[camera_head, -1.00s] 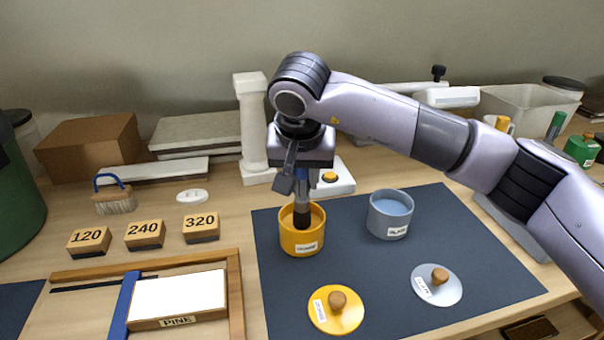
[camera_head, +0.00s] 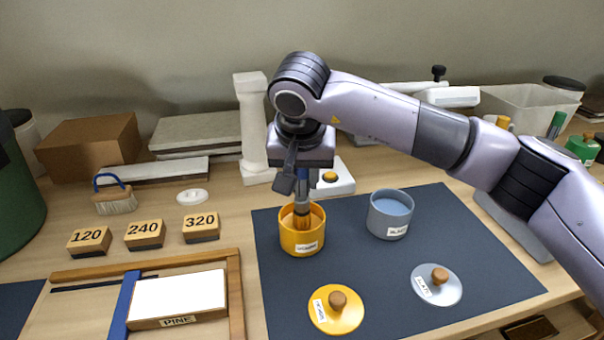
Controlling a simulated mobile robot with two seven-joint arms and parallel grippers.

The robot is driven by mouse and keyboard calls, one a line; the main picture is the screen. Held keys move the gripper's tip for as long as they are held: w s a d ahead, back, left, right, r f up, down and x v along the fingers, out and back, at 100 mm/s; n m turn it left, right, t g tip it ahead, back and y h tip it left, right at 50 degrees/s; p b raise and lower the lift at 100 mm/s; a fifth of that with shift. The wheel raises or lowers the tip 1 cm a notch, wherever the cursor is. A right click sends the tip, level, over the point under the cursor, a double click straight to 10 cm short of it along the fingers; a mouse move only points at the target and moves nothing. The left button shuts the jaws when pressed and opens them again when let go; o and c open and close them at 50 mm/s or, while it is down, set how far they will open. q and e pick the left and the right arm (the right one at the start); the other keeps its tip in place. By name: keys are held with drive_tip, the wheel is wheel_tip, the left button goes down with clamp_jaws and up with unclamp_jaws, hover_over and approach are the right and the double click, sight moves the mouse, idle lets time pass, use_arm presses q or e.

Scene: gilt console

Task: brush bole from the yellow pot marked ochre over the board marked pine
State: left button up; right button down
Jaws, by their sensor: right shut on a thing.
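The yellow pot (camera_head: 303,242) stands open on the dark mat; the lettering on its label is too small to read surely. My right gripper (camera_head: 303,180) is above the pot, pointing down, shut on an upright brush (camera_head: 302,212). The brush's lower end is inside the pot; its tip is hidden by the pot wall. The board marked PINE (camera_head: 179,297) has a white top and lies in a wooden frame at the lower left. My left gripper is out of view.
A grey-blue pot (camera_head: 389,218) stands open right of the yellow pot. A yellow lid (camera_head: 337,309) and a pale lid (camera_head: 436,285) lie in front on the mat (camera_head: 470,225). Blocks marked 120, 240 and 320 (camera_head: 201,228) sit behind the frame (camera_head: 236,290). A white post (camera_head: 251,130) rises behind.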

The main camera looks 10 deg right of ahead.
drive_tip(key=shift+r+p, duration=1.4)
drive_tip(key=shift+r, duration=0.6)
drive_tip(key=shift+r+p, duration=1)
drive_tip(key=shift+r, duration=0.5)
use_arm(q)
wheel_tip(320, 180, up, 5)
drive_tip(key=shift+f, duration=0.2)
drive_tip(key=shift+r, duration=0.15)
use_arm(e)
drive_tip(key=shift+s, duration=0.1)
